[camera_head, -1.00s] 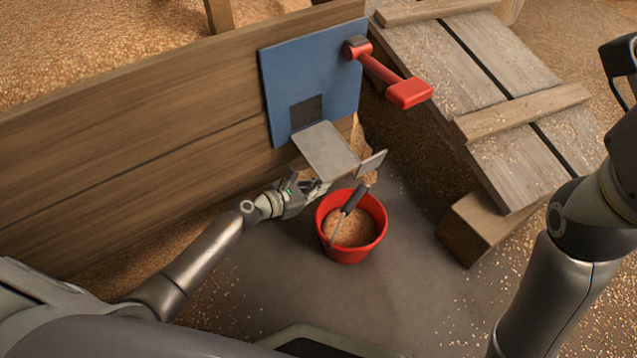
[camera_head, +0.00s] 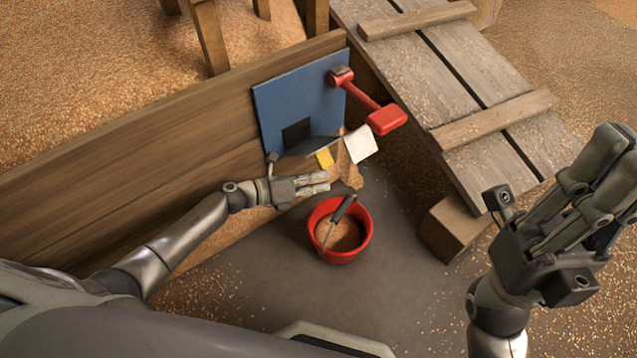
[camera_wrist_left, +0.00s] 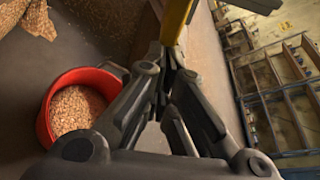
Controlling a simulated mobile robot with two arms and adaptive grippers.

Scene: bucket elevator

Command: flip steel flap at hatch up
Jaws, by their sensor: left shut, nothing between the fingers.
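The steel flap (camera_head: 320,146) sits at the dark hatch opening (camera_head: 297,132) in the blue panel (camera_head: 268,100). I see it nearly edge-on, with a yellow strip (camera_head: 325,158) and a pale end plate (camera_head: 361,144). My left gripper (camera_head: 326,183) is shut and empty, just below the flap. In the left wrist view a yellow piece (camera_wrist_left: 177,18) lies right at its fingertips (camera_wrist_left: 171,58); I cannot tell if they touch. My right gripper (camera_head: 610,165) is raised at the right, away from the hatch; its jaw opening is unclear.
A red bucket (camera_head: 364,246) with grain and a dark-handled tool stands on the floor below the hatch. A red lever (camera_head: 385,119) sticks out from the panel. A wooden ramp (camera_head: 440,90) and block (camera_head: 452,229) stand right of it. Floor in front of the bucket is clear.

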